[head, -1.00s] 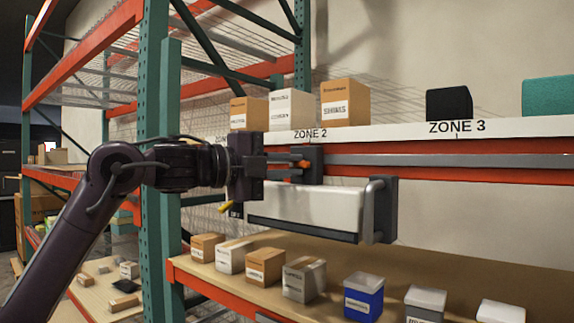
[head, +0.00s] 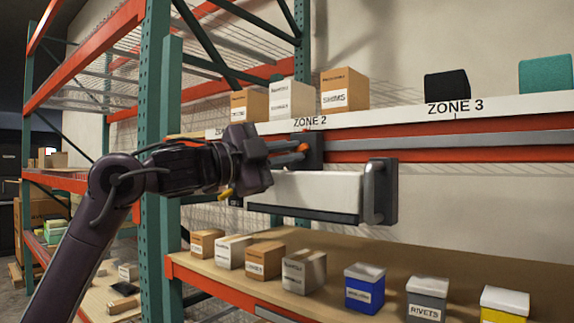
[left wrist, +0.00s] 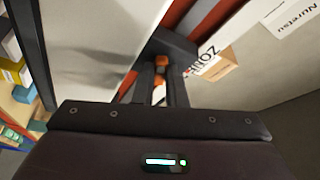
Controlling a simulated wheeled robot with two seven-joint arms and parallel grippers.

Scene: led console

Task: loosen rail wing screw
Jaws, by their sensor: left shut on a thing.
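The orange wing screw (head: 303,148) sits on a dark bracket (head: 315,153) at the rail (head: 430,141), below the ZONE 2 label. My left gripper (head: 297,152) reaches it from the left and is shut on it, with its body rolled at a slant. In the left wrist view the orange screw (left wrist: 161,70) shows between the two dark fingertips (left wrist: 160,78), in front of the bracket. The gripper hides part of the screw. My right gripper is in neither view.
A long white unit (head: 320,190) with a grey end handle (head: 381,190) hangs just below the bracket. Boxes (head: 343,90) stand on the shelf above. A lower shelf (head: 240,289) holds several boxes and bins. A green upright (head: 156,120) stands behind my arm.

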